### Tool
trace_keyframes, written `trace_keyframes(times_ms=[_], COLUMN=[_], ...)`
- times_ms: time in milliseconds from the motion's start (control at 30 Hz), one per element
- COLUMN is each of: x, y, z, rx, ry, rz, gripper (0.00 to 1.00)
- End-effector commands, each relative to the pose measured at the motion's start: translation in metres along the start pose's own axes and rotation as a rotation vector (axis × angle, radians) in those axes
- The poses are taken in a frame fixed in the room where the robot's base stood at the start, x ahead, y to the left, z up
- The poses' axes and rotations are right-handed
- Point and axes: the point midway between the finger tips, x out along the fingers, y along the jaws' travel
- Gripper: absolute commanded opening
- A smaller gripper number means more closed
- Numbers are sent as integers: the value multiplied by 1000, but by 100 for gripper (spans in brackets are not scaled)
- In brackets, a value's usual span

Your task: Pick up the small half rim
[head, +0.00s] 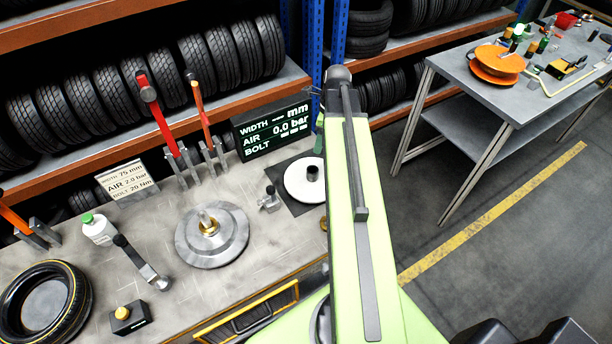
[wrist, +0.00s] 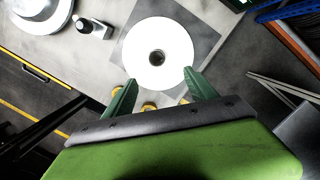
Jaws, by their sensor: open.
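A white round half rim (head: 300,176) with a dark hub in its middle lies on a dark square mat at the back right of the workbench; my arm hides part of its right side. In the wrist view the white half rim (wrist: 157,35) lies ahead of my gripper (wrist: 159,77). The two green fingers are apart and empty, and their tips overlap the near left and right edges of the disc in the picture. I cannot tell how high they are above it. In the head view my arm mostly hides the gripper.
A grey stepped disc (head: 212,245) with a brass hub lies left of the mat. A small metal fitting (head: 269,199) stands between them. A display (head: 272,130) stands behind the mat. Orange discs (head: 497,68) lie on a separate table (head: 520,98) at the far right.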

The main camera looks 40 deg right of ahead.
Motion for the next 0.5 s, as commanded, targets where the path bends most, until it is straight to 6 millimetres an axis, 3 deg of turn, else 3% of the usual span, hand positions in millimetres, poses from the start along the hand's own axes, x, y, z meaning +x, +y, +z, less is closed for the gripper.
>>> trace_keyframes(times_ms=[167,500], x=[17,90], y=[1,3], z=[2,4], rx=[-6,-11], ry=[0,0], rz=[1,1], gripper=[66,66])
